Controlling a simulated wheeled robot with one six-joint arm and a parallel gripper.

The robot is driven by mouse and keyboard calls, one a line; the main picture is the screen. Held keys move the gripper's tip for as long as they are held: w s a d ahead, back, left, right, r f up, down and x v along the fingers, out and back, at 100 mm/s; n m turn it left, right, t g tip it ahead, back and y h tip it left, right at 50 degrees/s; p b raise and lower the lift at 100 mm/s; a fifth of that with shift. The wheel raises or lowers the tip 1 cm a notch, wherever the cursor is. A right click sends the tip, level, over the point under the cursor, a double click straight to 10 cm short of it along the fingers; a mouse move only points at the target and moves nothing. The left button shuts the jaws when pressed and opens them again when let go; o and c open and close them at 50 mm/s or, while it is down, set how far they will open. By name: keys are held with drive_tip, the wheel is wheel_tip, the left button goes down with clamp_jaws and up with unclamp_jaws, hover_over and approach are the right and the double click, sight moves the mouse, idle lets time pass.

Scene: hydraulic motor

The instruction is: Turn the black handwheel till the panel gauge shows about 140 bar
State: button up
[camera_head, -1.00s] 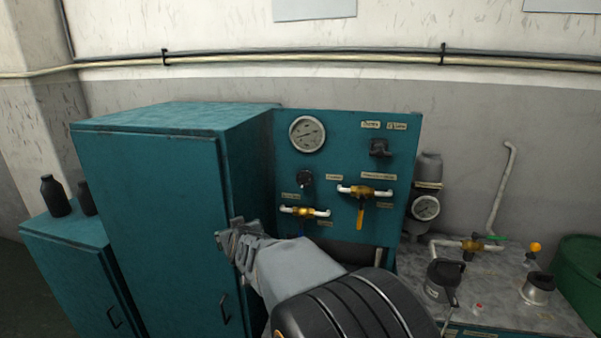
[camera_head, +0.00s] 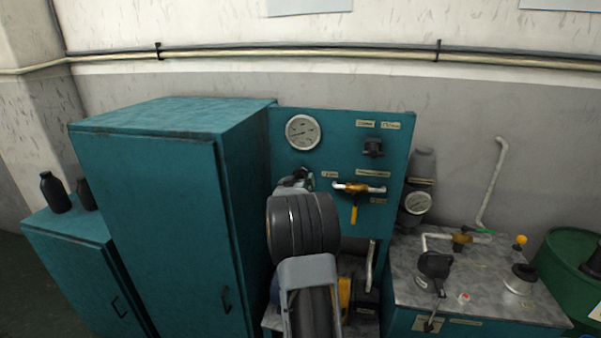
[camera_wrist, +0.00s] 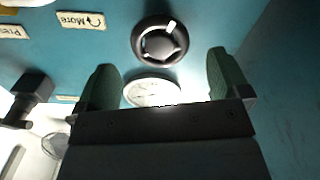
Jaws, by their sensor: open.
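The black handwheel (camera_wrist: 162,45) shows in full in the wrist view, a round wheel with a pale mark on its rim. My gripper (camera_wrist: 161,60) is open, its two green fingers spread to either side of the wheel's line and apart from it. In the head view my gripper (camera_head: 291,183) is at the panel's left part, and my arm hides most of the wheel. The panel gauge (camera_head: 303,132) is white and round, at the panel's upper left; its numbers are too small to read. It also shows partly behind my gripper in the wrist view (camera_wrist: 152,88).
The teal panel (camera_head: 340,120) carries a yellow-handled valve (camera_head: 354,190) and a black fitting (camera_head: 373,147). A "More" label with an arrow (camera_wrist: 80,20) is beside the wheel. A tall teal cabinet (camera_head: 150,200) stands close at left. A bench (camera_head: 470,290) with pipework stands at right.

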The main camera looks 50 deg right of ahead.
sight(300, 176)
drive_tip(key=shift+p+x, duration=0.7)
drive_tip(key=shift+x, duration=1.75)
drive_tip(key=shift+c, duration=0.3)
drive_tip(key=c, duration=0.9)
drive_tip(key=shift+o, duration=0.2)
